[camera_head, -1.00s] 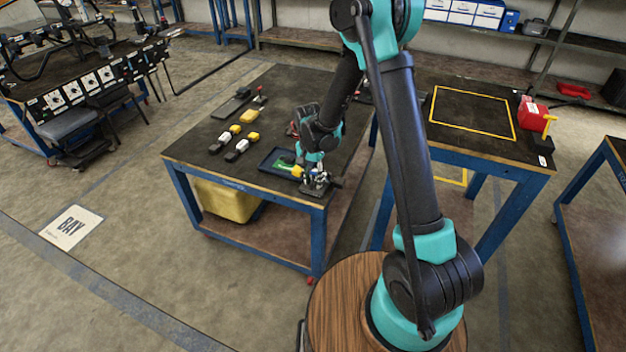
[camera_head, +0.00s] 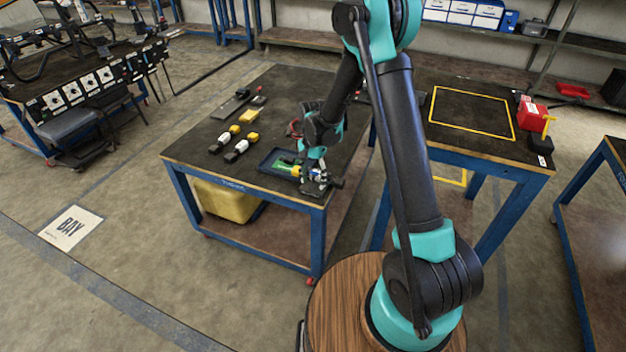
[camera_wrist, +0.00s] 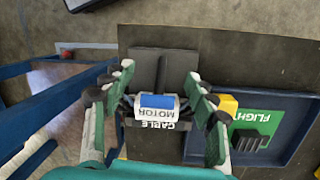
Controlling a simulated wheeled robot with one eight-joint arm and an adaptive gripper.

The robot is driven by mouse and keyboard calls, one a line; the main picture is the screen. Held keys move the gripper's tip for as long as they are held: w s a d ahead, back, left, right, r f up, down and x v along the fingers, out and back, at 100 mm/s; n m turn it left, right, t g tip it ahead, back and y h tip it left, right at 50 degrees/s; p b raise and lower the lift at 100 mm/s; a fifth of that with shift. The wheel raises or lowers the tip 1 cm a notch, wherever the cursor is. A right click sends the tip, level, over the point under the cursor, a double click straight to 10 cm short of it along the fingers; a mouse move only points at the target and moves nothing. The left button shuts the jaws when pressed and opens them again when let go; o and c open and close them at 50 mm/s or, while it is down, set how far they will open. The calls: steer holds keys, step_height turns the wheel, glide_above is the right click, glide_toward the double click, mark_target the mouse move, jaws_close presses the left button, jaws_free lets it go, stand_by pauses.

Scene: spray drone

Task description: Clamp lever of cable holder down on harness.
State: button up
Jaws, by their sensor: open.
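In the wrist view a white label reading "MOTOR CABLE" with a blue band, which looks like the harness (camera_wrist: 157,112), lies across a dark block that looks like the cable holder (camera_wrist: 163,64). My gripper (camera_wrist: 161,78) is open, one finger on each side of the label; contact with it cannot be told. I cannot make out the lever apart from the dark holder. In the head view my gripper (camera_head: 314,166) is low over the dark holder (camera_head: 316,188) at the table's near right corner, partly hiding it.
A blue tray (camera_wrist: 300,118) with a green "FLIGHT" piece (camera_wrist: 258,122) and a yellow part is right beside the holder. Yellow-and-white pieces (camera_head: 236,150) and a small red-topped item (camera_head: 258,90) lie farther left and back on the table (camera_head: 200,160).

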step_height(320, 180, up, 12)
steer(key=w, duration=0.2)
steer(key=shift+a+f, duration=0.1)
steer(key=shift+f, duration=0.05)
